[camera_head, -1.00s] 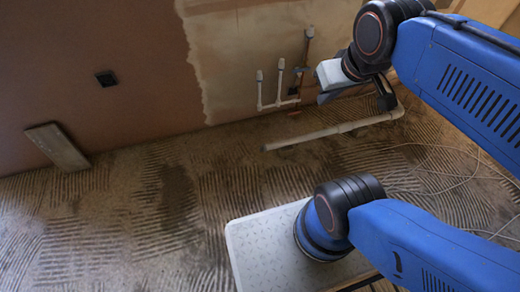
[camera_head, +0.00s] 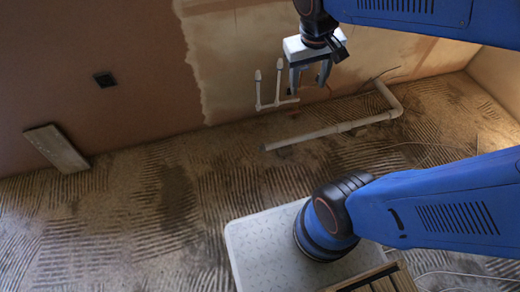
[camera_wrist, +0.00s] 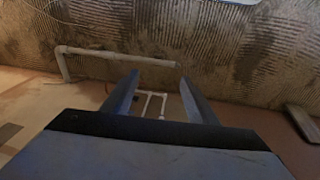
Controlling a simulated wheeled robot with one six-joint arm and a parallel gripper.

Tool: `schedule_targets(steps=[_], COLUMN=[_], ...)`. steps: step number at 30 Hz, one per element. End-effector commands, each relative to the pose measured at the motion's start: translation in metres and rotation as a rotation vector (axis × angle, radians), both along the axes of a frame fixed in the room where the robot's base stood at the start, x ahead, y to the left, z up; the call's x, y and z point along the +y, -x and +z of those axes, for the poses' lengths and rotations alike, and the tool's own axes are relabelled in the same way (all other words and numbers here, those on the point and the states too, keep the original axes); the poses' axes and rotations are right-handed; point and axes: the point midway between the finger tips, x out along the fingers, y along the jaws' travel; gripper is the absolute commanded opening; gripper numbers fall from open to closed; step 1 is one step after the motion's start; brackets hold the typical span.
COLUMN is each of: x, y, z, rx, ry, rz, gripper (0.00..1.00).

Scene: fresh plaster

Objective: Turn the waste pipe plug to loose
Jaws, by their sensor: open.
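The waste pipe (camera_head: 330,132) is a pale pipe lying low along the textured floor, bent up towards the wall at its right end. Its left end (camera_head: 265,147) has a darker tip, where the plug would sit; it is too small to tell the plug apart. The pipe also shows in the wrist view (camera_wrist: 120,56), with its end (camera_wrist: 177,65) just beyond my fingertips. My gripper (camera_head: 309,84) points down, open and empty, above the pipe and in front of the wall. Its two fingers (camera_wrist: 158,80) are spread in the wrist view.
Thin upright white pipes (camera_head: 258,92) stand against the wall left of my gripper. A black wall box (camera_head: 105,79) is further left. A board (camera_head: 57,148) leans at the wall's foot. A thin cable (camera_head: 430,144) lies on the floor at right. The floor left of the pipe is clear.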

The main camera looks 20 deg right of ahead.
Motion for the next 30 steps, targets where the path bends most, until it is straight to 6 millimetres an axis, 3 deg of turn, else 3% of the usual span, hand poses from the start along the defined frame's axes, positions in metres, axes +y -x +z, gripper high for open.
schedule_targets(steps=[17,30], x=[0.03,0.066], y=[-0.09,-0.15], z=[-0.057,-0.124], rx=[0.225,0.323], ry=[0.217,0.433], rz=[-0.042,-0.058], gripper=[0.53,0.53])
